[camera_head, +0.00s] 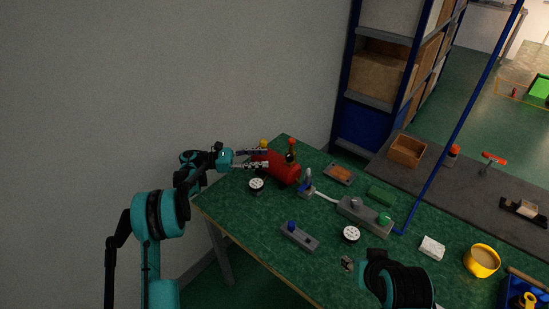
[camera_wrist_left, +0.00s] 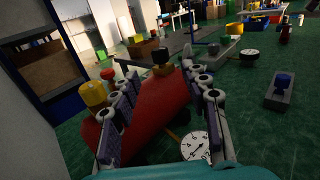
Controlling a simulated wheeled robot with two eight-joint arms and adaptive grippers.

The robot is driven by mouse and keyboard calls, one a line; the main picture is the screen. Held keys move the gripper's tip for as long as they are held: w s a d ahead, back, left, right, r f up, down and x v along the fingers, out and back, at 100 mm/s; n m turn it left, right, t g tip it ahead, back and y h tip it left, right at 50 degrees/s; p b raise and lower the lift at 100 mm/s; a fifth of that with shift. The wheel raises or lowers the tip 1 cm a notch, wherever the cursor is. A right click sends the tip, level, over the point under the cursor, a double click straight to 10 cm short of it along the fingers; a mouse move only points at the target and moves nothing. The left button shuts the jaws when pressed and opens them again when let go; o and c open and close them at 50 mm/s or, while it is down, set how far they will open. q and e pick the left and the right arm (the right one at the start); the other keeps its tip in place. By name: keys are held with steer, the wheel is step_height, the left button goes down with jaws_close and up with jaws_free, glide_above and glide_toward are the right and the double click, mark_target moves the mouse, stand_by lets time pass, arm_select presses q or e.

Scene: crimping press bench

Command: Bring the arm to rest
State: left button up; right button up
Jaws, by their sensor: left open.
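My left arm reaches in from the left in the head view. Its gripper (camera_head: 266,158) is open at the table's far left corner, beside and partly over a red cylindrical tank (camera_head: 284,170). In the left wrist view the two fingers stand apart with the red tank (camera_wrist_left: 155,112) showing between and beyond them. I cannot tell whether they touch it. The tank has a dark-topped brass fitting (camera_wrist_left: 162,60) and a yellow knob (camera_wrist_left: 94,93). A white dial gauge (camera_wrist_left: 195,146) lies close by. A link of my right arm shows at the lower right in the head view; its gripper is not visible.
The green bench (camera_head: 270,232) carries a grey box with a blue button (camera_head: 300,236), a grey block with a green button (camera_head: 365,216), a round white gauge (camera_head: 351,233), a yellow mug (camera_head: 482,261) and an orange-topped tray (camera_head: 340,174). A blue post (camera_head: 460,122) rises behind. A wall stands left.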

arm_select(q)
steer(key=shift+s+a, duration=0.1)
steer(key=shift+a, duration=0.6)
